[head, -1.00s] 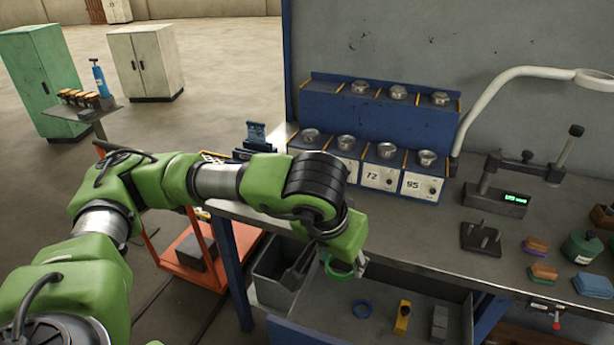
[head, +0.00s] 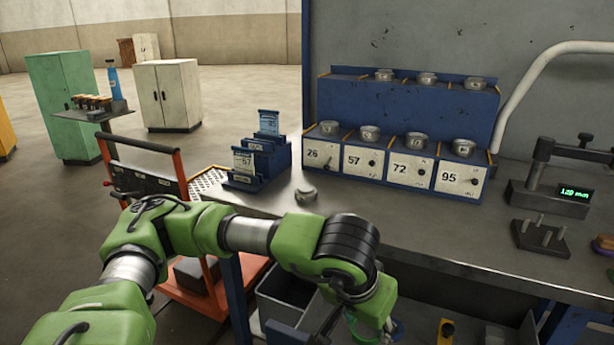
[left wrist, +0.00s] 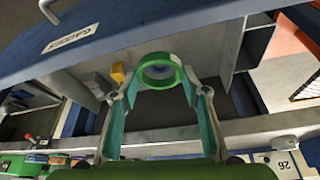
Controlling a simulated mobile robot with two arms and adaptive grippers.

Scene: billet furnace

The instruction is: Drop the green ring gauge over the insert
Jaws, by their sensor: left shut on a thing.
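The green ring gauge (left wrist: 178,72) is between the fingertips of my left gripper (left wrist: 161,80) in the left wrist view, its opening facing the camera. The gripper is shut on it. In the head view my left gripper (head: 365,323) is low at the bench's front edge, over the open drawer, and its fingers are partly cut off by the frame. A small round metal piece (head: 306,194), possibly the insert, stands on the bench near its left front edge, up and left of the gripper. My right gripper is not in view.
A blue rack (head: 400,105) with metal cups and numbered boxes stands at the back of the bench. A blue card holder (head: 262,165) is left of the small metal piece. A gauge with a green display (head: 573,193) is at right. The bench (head: 400,225) is clear in the middle.

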